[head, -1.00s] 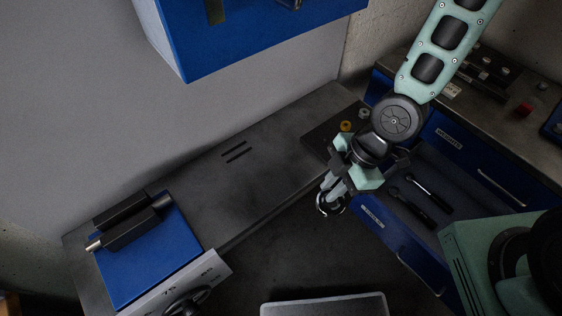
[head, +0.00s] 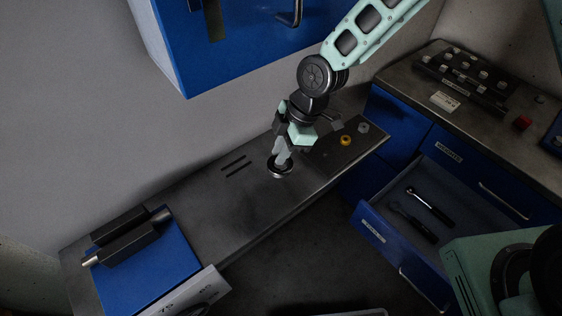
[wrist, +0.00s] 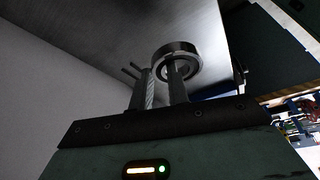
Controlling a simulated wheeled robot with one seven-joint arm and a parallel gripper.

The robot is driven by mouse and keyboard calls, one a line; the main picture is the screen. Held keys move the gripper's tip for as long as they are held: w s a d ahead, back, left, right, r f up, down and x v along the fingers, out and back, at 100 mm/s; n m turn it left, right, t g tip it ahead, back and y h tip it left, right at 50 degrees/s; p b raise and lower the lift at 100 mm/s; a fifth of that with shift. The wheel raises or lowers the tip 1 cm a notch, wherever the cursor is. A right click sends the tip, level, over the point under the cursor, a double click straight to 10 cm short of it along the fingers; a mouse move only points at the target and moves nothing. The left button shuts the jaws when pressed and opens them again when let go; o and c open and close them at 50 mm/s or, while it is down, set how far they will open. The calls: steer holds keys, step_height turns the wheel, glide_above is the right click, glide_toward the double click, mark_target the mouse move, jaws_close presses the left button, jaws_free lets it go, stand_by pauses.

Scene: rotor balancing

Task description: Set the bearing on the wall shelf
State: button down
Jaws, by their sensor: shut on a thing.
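The bearing (head: 280,169) is a dark metal ring with a bright rim, held at the tips of my gripper (head: 281,156). In the wrist view the bearing (wrist: 176,58) shows at the ends of both fingers (wrist: 163,82), and one finger crosses its opening. The gripper is shut on its ring wall. In the head view the bearing appears over the long dark grey shelf (head: 215,205) along the wall, right of two slots. I cannot tell whether it touches the surface or hangs just above it.
A blue stand with a black block and shaft (head: 130,240) sits at the shelf's left end. A yellow ring (head: 345,140) and a pale nut (head: 363,127) lie at its right. A blue wall cabinet (head: 235,50) hangs above. An open blue drawer (head: 385,245) juts out at right.

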step_height(320, 180, down, 6)
steer(key=shift+s+p, duration=0.15)
steer(key=shift+p, duration=0.9)
steer(key=shift+f+p, duration=0.2)
steer(key=shift+p, duration=0.15)
steer(key=shift+w+f, duration=0.25)
steer(key=shift+f, duration=0.1)
steer(key=c, duration=1.3)
jaws_free()
steer(key=shift+c, duration=0.2)
steer(key=shift+r, duration=0.1)
